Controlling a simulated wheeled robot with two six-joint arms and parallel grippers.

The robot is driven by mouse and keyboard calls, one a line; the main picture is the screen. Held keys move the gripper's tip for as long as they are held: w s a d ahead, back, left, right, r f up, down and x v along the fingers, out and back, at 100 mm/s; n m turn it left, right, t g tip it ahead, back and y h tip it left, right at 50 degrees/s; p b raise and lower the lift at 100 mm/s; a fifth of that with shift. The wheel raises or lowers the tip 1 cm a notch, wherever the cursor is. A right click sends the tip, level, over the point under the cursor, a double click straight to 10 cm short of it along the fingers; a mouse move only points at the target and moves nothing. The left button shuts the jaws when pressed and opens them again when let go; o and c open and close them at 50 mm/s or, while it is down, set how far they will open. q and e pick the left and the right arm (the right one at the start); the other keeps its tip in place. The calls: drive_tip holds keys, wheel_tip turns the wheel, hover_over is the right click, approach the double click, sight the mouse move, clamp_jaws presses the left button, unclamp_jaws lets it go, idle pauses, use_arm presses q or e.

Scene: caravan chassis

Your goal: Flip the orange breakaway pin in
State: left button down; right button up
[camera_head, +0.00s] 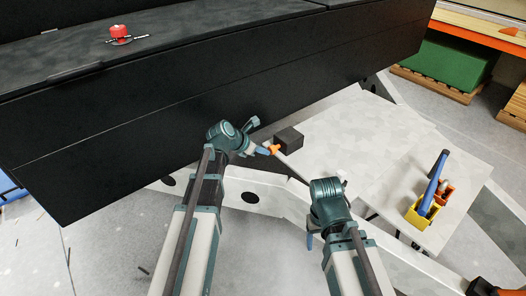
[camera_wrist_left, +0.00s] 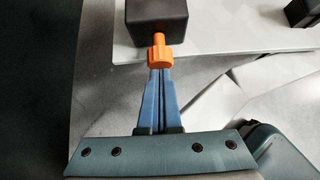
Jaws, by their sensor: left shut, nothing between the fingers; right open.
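The orange breakaway pin (camera_head: 274,149) sticks out of the front of a black box (camera_head: 289,139). In the left wrist view the pin (camera_wrist_left: 159,56) has a wide orange collar and a thinner stem running into the black box (camera_wrist_left: 157,20). My left gripper (camera_wrist_left: 160,72) is shut, its blue fingers together with nothing between them. The fingertips are right at the collar's near end and look to touch it or nearly so. My right gripper (camera_head: 310,241) is open, low at the right and well away from the pin; its fingers are mostly hidden by the wrist.
A white chassis beam (camera_head: 392,250) runs below. The black caravan body (camera_head: 200,110) rises close behind my left gripper. A red knob (camera_head: 119,32) is on top.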

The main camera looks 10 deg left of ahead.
use_arm(q)
drive_tip(key=s+a+f+p+v, duration=0.1)
drive_tip(key=f+p+v, duration=0.1)
drive_tip(key=p+v, duration=0.5)
drive_tip(key=v, duration=0.6)
drive_tip(key=shift+s, duration=0.15)
drive_tip(key=shift+d+f, duration=0.1)
drive_tip(key=s+d+m+g+y+p, duration=0.2)
drive_tip(key=s+d+m, duration=0.6)
drive_tip(key=m, duration=0.8)
drive_tip(key=s+d+m+g+y+p, duration=0.3)
drive_tip(key=s+d+m, duration=0.6)
drive_tip(key=m, duration=0.7)
drive_tip(key=shift+s+f+g+y, duration=0.45)
drive_tip(key=shift+s+g+y, duration=0.55)
drive_tip(key=shift+g, duration=0.2)
drive_tip(key=shift+d, duration=0.1)
